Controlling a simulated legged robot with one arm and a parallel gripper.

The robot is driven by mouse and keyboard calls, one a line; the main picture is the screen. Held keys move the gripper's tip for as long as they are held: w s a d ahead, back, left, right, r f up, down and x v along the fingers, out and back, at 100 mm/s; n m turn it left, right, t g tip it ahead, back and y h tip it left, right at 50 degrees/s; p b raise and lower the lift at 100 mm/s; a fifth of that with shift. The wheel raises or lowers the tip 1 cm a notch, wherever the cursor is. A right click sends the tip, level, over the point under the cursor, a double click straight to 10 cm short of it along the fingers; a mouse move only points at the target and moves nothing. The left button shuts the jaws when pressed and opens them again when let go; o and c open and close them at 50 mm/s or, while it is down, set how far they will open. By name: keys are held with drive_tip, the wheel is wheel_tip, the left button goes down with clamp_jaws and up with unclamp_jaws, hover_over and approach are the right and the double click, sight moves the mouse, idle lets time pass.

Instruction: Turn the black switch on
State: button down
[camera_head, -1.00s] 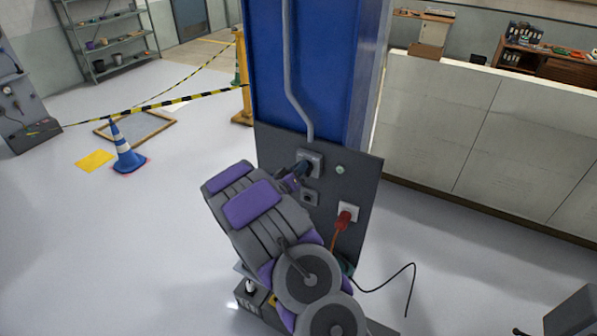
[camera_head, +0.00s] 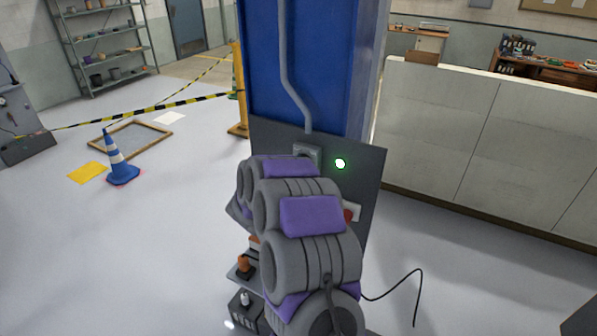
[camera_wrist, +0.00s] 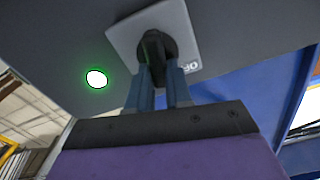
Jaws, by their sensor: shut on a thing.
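The black switch (camera_wrist: 157,44) sits on a square grey plate (camera_wrist: 122,36) in the wrist view, with partly hidden lettering at the plate's edge. My gripper (camera_wrist: 160,68) has its two fingers closed on the switch knob from either side. In the head view the plate (camera_head: 307,151) shows at its top edge on the dark panel (camera_head: 366,170); my arm hides the switch and my gripper there. A round indicator light (camera_head: 340,163) on the panel right of the plate glows green. The light also glows in the wrist view (camera_wrist: 96,78).
The panel is fixed to a blue column (camera_head: 325,60) with a grey conduit. A red plug (camera_head: 348,214) is partly hidden by my arm. A black cable lies on the floor at right. A striped cone (camera_head: 119,158) and barrier tape stand at left. Open floor lies at left.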

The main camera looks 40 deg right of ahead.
drive_tip(key=m+b, duration=0.3)
drive_tip(key=m, duration=0.1)
drive_tip(key=m+b, duration=0.2)
drive_tip(key=shift+s+d+f+b, duration=0.1)
drive_tip(key=shift+s+f+b, duration=0.2)
drive_tip(key=shift+b, duration=0.05)
idle(0.4)
drive_tip(key=c, duration=1.1)
unclamp_jaws()
drive_tip(key=shift+w+d, duration=0.1)
drive_tip(key=shift+c, duration=0.2)
drive_tip(key=shift+o, duration=0.5)
drive_tip(key=v, duration=1.7)
drive_tip(key=shift+p, duration=0.45)
